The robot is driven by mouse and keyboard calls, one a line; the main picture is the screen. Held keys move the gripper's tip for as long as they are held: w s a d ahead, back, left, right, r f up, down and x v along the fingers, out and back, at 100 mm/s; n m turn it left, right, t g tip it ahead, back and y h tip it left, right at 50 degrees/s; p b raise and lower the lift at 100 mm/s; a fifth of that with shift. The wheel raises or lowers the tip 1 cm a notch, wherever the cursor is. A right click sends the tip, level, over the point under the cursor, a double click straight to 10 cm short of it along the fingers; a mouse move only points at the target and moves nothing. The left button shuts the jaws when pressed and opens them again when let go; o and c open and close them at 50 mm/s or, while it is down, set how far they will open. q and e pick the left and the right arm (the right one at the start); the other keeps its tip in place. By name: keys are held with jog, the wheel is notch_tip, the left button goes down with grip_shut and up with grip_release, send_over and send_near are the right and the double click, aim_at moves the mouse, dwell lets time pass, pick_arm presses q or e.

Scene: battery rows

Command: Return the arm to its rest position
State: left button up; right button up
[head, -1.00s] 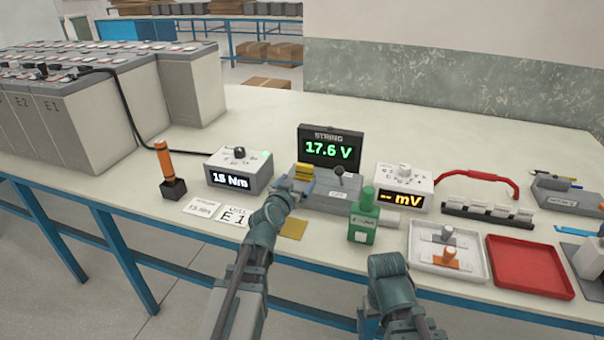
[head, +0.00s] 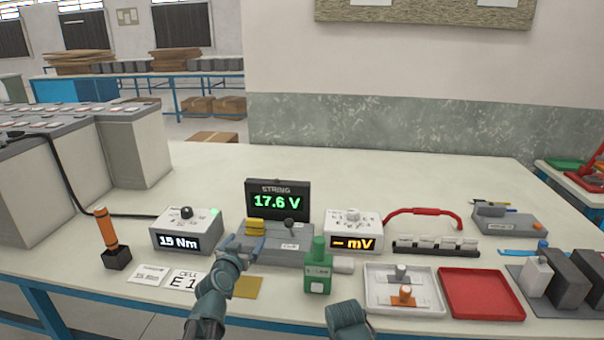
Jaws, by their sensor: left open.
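My left gripper (head: 240,244) is open at the front left of the grey console under the STRING display (head: 277,201), which reads 17.6 V. Its blue fingers lie close to a yellow block (head: 255,227) on that console; I cannot tell whether they touch it. Nothing shows held between them. My left arm reaches in from the bottom edge.
Right are an mV meter (head: 352,228), a white tray (head: 380,302), a red tray (head: 481,294) and a red handle (head: 424,212). The bench's back is clear.

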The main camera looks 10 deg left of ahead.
aim_at(254, 229)
pick_arm(q)
jog(key=w, duration=0.3)
jog(key=w+f+b, duration=0.1)
jog(key=w, duration=0.2)
jog(key=w+f, duration=0.1)
jog(key=w, duration=0.2)
jog(key=shift+w+d+b, duration=0.15)
jog(key=shift+w+b, duration=0.05)
jog(key=shift+b, duration=0.15)
jog(key=shift+f, duration=0.2)
jog(key=shift+r, duration=0.2)
jog(key=shift+f, duration=0.1)
